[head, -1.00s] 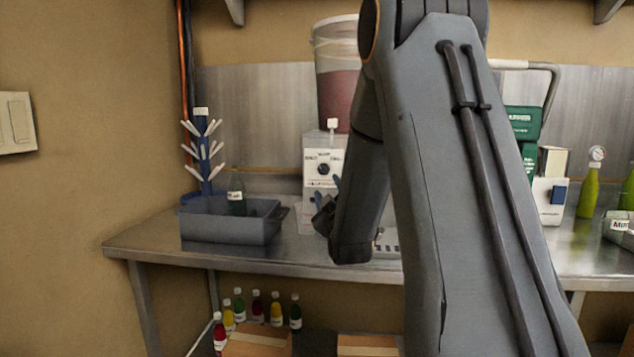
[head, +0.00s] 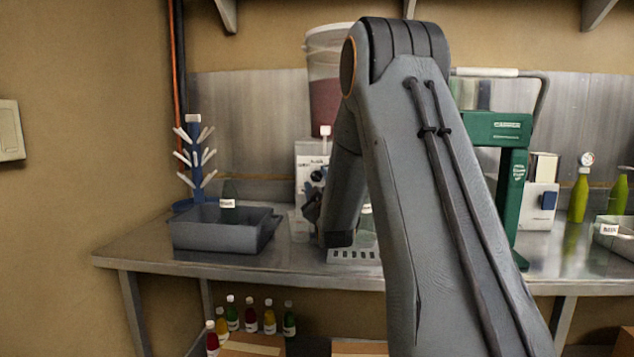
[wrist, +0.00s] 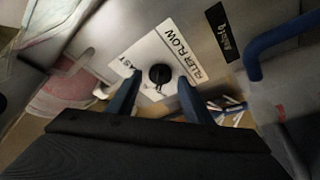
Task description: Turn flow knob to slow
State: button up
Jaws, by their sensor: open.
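The flow knob (wrist: 160,74) is a round black knob on a white label plate (wrist: 176,52) in the wrist view. The plate reads "FILLER FLOW", with part of "FAST" visible. The knob sits on the front of a light box, the filler (head: 308,160), which stands under a bucket in the head view. My gripper (wrist: 154,88) is open, its two blue fingers on either side of the knob in the wrist view. I cannot tell whether they touch it. In the head view my arm hides much of the filler's front.
A bucket of dark red liquid (head: 326,95) stands above the filler. A grey bin (head: 215,235) and a bottle drying rack (head: 194,160) are to the left on the steel table (head: 135,255). A green stand (head: 510,190) and green bottles (head: 579,198) are to the right.

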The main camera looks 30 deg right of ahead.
jog(key=c, duration=1)
jog(key=shift+f+m+b, duration=0.1)
jog(key=shift+m+b, duration=0.4)
jog(key=shift+b, duration=0.05)
jog(key=m+h+b, duration=0.1)
jog(key=m, duration=0.1)
jog(key=m+h+b, duration=0.1)
jog(key=b, duration=0.1)
jog(key=shift+w+a+f+m, duration=0.1)
jog(key=shift+a+f+m, duration=0.1)
jog(key=shift+m, duration=0.2)
jog(key=m+h+b, duration=0.2)
jog(key=m, duration=0.1)
jog(key=m+g+h+b, duration=0.1)
jog(key=m+h+b, duration=0.1)
jog(key=m, duration=0.2)
jog(key=shift+a+r+m+g, duration=0.1)
jog(key=shift+m+g, duration=0.2)
jog(key=o, duration=1)
